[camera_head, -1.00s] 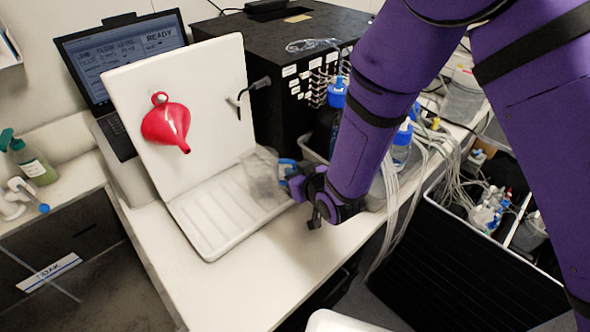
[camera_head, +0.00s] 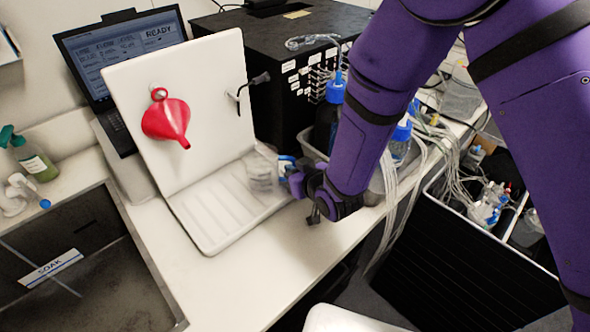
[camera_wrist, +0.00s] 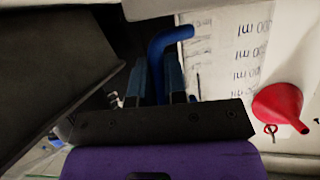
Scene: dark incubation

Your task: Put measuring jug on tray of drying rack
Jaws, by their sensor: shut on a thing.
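The measuring jug (camera_head: 263,172) is clear with a blue handle. It is upright at the right end of the drying rack's ribbed white tray (camera_head: 212,238); I cannot tell whether it touches the tray. My gripper (camera_head: 292,168) is shut on the jug's blue handle, which also shows in the wrist view (camera_wrist: 168,42) between the fingers (camera_wrist: 160,82). The jug's ml markings (camera_wrist: 250,50) show upside down there. The rack's white back board (camera_head: 205,80) stands upright behind the tray, with a red funnel (camera_head: 166,120) hanging on it.
Blue-capped bottles (camera_head: 400,140) and a black box (camera_head: 285,60) stand behind my arm. A laptop (camera_head: 120,55) is behind the rack. A sink labelled SOAK (camera_head: 75,285) lies at left. The front counter is clear.

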